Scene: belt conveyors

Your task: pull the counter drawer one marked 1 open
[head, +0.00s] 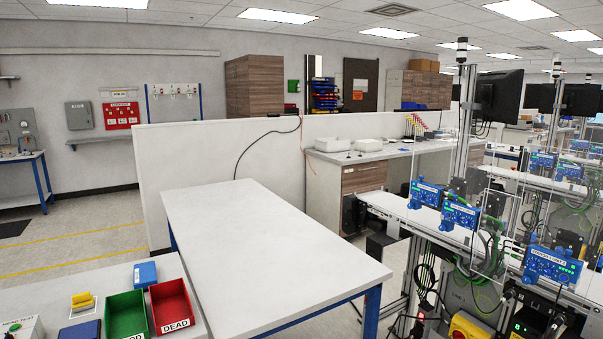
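A counter (322,180) with a pale top stands at the back, right of centre, behind the long white table. Wood-fronted drawers (364,177) show in its front and look shut. A small pale label seems to sit on the upper front, but it is too small for me to read a 1. The lower fronts are partly hidden by dark equipment and a conveyor. Neither of my grippers is in view.
A long white table (265,250) fills the middle. A low white partition (215,180) stands behind it. Conveyor stations with blue control boxes (460,214) crowd the right. A green bin (125,313) and a red bin (171,305) stand front left. Floor is open at left.

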